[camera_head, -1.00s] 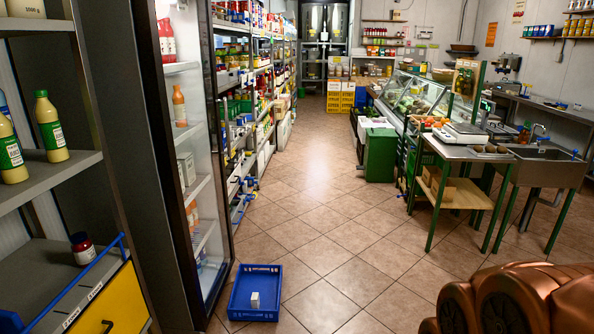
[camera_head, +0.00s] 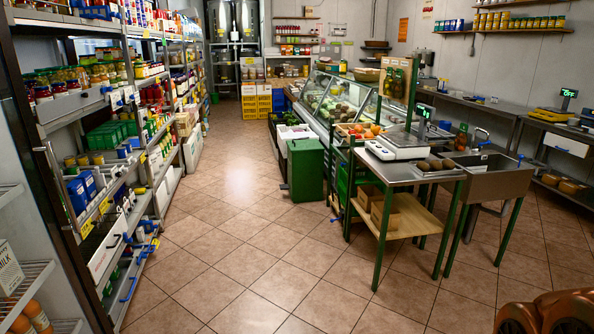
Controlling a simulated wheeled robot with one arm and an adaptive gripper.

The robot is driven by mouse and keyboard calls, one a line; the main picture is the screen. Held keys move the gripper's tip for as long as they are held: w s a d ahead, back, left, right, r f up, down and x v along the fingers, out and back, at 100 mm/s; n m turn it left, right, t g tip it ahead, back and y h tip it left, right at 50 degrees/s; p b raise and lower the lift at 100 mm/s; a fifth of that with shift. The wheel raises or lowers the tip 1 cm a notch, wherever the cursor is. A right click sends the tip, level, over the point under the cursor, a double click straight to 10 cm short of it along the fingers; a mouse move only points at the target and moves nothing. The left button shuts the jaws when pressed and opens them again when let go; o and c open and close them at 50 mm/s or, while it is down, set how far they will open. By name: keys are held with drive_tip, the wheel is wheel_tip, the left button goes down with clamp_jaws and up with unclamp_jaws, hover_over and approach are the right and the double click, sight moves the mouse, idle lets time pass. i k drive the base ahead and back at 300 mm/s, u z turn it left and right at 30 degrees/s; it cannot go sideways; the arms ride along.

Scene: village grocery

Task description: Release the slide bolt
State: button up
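I cannot make out a slide bolt anywhere in this view. My gripper is not in view. Only a copper-coloured part of my arm shows at the bottom right corner, with nothing held in sight. The small fittings on the left shelves and on the sink counter are too small to tell apart.
Stocked shelves (camera_head: 52,107) run along the left. A metal work table (camera_head: 400,172) and a sink (camera_head: 494,183) stand at the right, with a green bin (camera_head: 306,170) left of them. A glass display counter (camera_head: 335,95) lies behind. The tiled aisle (camera_head: 235,215) is clear.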

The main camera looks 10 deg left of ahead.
sight(142, 255)
drive_tip(key=u, duration=0.15)
drive_tip(key=i, duration=1.75)
drive_tip(key=u, duration=1.2)
drive_tip(key=i, duration=1.35)
drive_tip(key=u, duration=0.2)
drive_tip(key=k, duration=0.6)
drive_tip(key=z, duration=0.5)
drive_tip(key=i, duration=1.35)
drive_tip(key=u, duration=1.4)
drive_tip(key=i, duration=0.75)
drive_tip(key=u, duration=0.75)
